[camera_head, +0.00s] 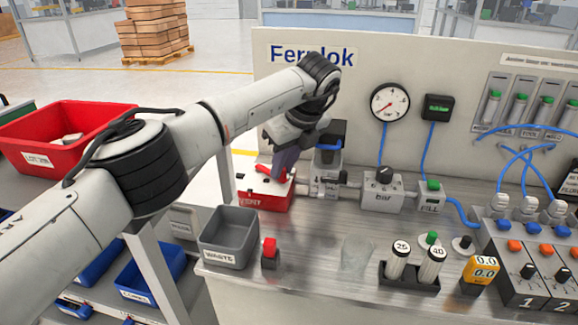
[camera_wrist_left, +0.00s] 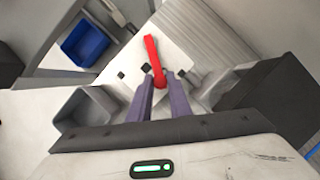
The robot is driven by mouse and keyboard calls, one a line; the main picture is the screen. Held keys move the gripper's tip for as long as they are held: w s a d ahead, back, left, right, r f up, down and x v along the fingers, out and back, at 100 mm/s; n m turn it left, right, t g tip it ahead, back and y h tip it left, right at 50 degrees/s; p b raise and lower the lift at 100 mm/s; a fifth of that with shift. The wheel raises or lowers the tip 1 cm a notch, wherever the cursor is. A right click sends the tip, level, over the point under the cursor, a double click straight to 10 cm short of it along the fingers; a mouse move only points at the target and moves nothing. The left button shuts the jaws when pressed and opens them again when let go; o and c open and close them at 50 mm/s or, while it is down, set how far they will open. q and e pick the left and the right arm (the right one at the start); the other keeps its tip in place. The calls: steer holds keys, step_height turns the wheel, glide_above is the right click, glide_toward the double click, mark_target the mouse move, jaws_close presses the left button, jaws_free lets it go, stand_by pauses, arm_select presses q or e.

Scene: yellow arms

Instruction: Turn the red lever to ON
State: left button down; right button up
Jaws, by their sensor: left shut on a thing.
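The red lever (camera_head: 262,170) sits on top of a red box (camera_head: 262,198) near the left end of the bench. In the left wrist view the lever (camera_wrist_left: 152,48) is a long red bar over a pale plate with small dark squares. My left gripper (camera_head: 281,160) reaches down to the lever from above. In the left wrist view its two purple fingers (camera_wrist_left: 160,80) are shut on the near end of the lever. I cannot read an ON or OFF mark. The fingers and arm hide part of the lever in the head view. My right gripper is not in view.
A grey waste bin (camera_head: 228,238) and a small red-topped button (camera_head: 269,252) stand in front of the red box. A valve block (camera_head: 383,192) and fittings are to its right. A gauge (camera_head: 390,102) hangs on the back panel. A bare bench patch lies front centre.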

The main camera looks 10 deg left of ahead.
arm_select(q)
steer(key=shift+w+r, duration=0.1)
steer(key=c, duration=1.6)
jaws_free()
steer(key=shift+c, duration=0.2)
steer(key=v, duration=1)
steer(key=shift+r, duration=0.1)
